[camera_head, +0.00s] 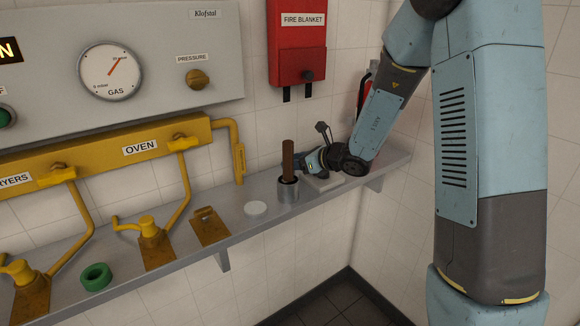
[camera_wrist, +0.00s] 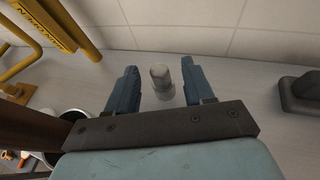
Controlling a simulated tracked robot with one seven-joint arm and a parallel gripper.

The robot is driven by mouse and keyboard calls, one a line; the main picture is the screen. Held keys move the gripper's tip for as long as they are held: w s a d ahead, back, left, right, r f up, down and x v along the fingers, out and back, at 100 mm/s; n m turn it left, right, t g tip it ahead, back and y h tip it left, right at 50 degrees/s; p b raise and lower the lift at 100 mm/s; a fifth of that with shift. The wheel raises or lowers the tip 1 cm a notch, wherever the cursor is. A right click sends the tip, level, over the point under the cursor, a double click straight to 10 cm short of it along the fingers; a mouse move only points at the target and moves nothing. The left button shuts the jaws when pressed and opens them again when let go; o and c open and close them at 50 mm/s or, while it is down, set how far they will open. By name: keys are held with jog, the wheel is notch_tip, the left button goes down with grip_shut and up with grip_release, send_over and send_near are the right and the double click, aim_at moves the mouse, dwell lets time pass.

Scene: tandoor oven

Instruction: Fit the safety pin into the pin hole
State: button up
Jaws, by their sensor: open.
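My gripper (camera_head: 314,161) is low over the right end of the grey shelf, behind a metal pot in the head view. In the wrist view its two blue fingers (camera_wrist: 160,88) are open. A short grey cylinder with a rounded top (camera_wrist: 161,80) stands between the fingers, with a gap on each side. It may be the safety pin, but I cannot tell for sure. In the head view this cylinder is hidden. A yellow bracket (camera_head: 209,227) lies on the shelf left of the pot. I cannot tell which opening is the pin hole.
The metal pot (camera_head: 288,190) with a brown upright handle (camera_head: 288,160) stands close to the gripper. A white disc (camera_head: 255,208), a green ring (camera_head: 96,276) and yellow valves (camera_head: 150,238) line the shelf (camera_head: 235,238). A dark block (camera_wrist: 301,94) sits right of the fingers.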

grip_shut()
dwell(0.4)
jog(key=shift+r, duration=0.15)
jog(key=shift+r, duration=0.25)
notch_tip(320, 180, up, 3)
jog(key=shift+f, duration=0.2)
jog(key=s+d+r, duration=0.8)
jog(key=s+r, duration=0.1)
jog(key=s, duration=0.2)
jog(key=shift+s+r, duration=0.3)
jog(key=shift+s, duration=0.05)
